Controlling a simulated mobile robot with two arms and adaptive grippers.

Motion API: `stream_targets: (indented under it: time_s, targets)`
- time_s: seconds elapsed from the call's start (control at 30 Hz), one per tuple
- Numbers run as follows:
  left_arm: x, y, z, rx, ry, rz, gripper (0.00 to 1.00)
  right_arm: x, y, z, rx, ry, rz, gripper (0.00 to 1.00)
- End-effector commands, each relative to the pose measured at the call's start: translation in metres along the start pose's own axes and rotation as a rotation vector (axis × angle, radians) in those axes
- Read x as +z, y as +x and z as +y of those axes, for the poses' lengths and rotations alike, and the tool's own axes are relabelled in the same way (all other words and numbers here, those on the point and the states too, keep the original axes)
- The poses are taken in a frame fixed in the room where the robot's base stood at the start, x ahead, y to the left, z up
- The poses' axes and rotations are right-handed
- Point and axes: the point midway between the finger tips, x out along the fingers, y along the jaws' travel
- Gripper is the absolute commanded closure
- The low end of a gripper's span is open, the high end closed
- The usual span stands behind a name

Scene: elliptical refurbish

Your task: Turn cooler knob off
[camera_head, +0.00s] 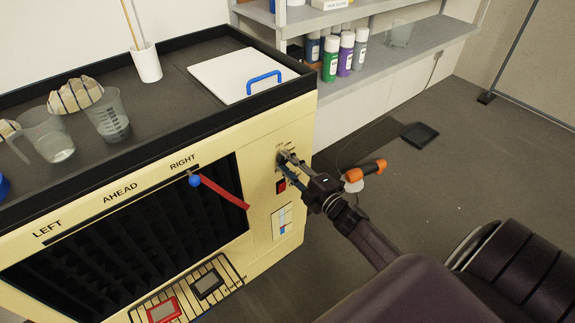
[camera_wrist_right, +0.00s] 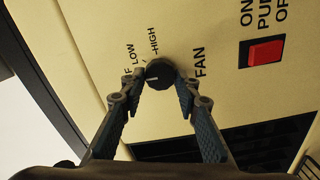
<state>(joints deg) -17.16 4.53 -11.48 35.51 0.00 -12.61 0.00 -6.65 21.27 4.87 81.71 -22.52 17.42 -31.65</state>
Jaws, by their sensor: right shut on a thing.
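The cream cooler (camera_head: 262,128) stands at the left of the head view, its front panel facing me. Its dark round fan knob (camera_wrist_right: 158,69) shows in the right wrist view, with the labels LOW, HIGH and FAN around it and a label ending in F partly hidden by a finger. A short pale mark shows on the knob; I cannot tell for sure which label it points at. My right gripper (camera_wrist_right: 159,84) is shut on the knob, one finger on each side. In the head view my right gripper (camera_head: 287,165) reaches the panel and mostly hides the knob. My left gripper is not in view.
A red switch (camera_wrist_right: 262,52) sits close beside the knob. A red ribbon (camera_head: 224,191) hangs on the black grille. Cups and a white board (camera_head: 225,75) with a blue handle lie on top. An orange-handled tool (camera_head: 366,171) shows beyond my gripper. Shelves with bottles stand behind.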

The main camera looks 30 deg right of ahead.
Motion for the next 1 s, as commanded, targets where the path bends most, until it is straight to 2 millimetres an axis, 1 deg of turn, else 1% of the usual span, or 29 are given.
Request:
stream_targets:
  time_s: [0.3, 0.73, 0.77, 0.9, 1.0]
  targets:
    - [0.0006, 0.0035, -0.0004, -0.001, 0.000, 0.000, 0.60, 0.0001, -0.0004, -0.0015, -0.002, -0.074, -0.001, 0.95]
    - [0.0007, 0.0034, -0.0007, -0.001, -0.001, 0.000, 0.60, 0.0000, -0.0005, -0.0015, -0.002, -0.082, 0.000, 0.95]
    - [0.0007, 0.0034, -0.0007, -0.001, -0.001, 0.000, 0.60, 0.0000, -0.0005, -0.0015, -0.002, -0.082, 0.000, 0.67]
    - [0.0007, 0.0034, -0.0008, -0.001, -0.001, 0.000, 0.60, 0.0000, -0.0004, -0.0013, -0.002, -0.082, 0.000, 0.53]
    - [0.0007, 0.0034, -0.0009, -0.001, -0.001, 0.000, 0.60, -0.0001, -0.0003, -0.0010, -0.001, -0.081, 0.000, 0.53]
